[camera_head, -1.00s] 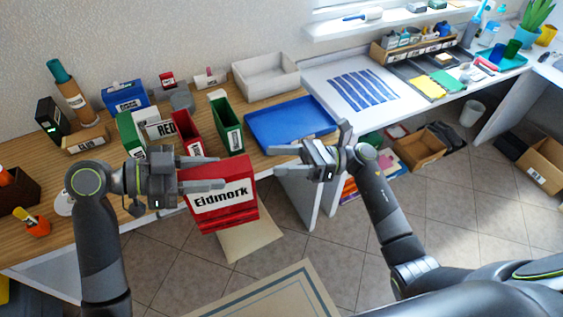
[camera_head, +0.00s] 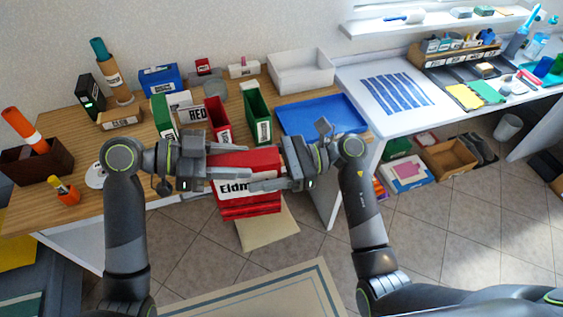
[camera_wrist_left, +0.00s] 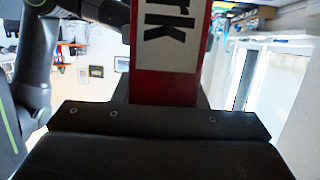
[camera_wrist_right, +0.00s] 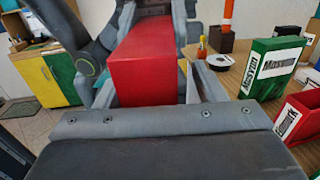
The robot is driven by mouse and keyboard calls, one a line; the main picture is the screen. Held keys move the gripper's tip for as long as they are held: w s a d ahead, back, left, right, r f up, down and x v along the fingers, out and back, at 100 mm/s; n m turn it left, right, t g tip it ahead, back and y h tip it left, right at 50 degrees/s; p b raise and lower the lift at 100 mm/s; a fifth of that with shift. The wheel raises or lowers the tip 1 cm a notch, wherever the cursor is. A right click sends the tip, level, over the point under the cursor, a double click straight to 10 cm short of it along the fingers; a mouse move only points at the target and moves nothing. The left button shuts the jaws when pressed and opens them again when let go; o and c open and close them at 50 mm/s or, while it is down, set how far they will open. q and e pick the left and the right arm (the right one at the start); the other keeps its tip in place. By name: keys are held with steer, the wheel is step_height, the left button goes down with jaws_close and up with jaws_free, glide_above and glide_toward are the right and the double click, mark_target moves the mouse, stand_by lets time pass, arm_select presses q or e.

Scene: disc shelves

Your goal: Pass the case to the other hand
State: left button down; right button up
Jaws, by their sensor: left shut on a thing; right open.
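The red case (camera_head: 250,210) with a white label is held in the air in front of the table's front edge. My left gripper (camera_head: 232,168) is shut on it from the left. My right gripper (camera_head: 268,172) is open at its right end, with fingers reaching along the case. In the right wrist view the case's red end (camera_wrist_right: 145,75) lies between the two open fingers. In the left wrist view the red case with part of its label (camera_wrist_left: 170,40) is close up. Part of the label is hidden by my right gripper in the head view.
The wooden table (camera_head: 75,127) carries a blue tray (camera_head: 322,113), a white bin (camera_head: 300,72), a green holder (camera_head: 257,115) and a red holder (camera_head: 216,118) just behind the case. A brown pen box (camera_head: 38,163) stands at the left.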

steer(key=shift+s+a, duration=0.1)
steer(key=shift+a, duration=0.75)
arm_select(q)
steer(key=shift+d, duration=0.1)
arm_select(e)
steer(key=c, duration=1.2)
arm_select(q)
steer(key=c, duration=0.8)
jaws_free()
arm_select(e)
steer(key=shift+c, duration=0.3)
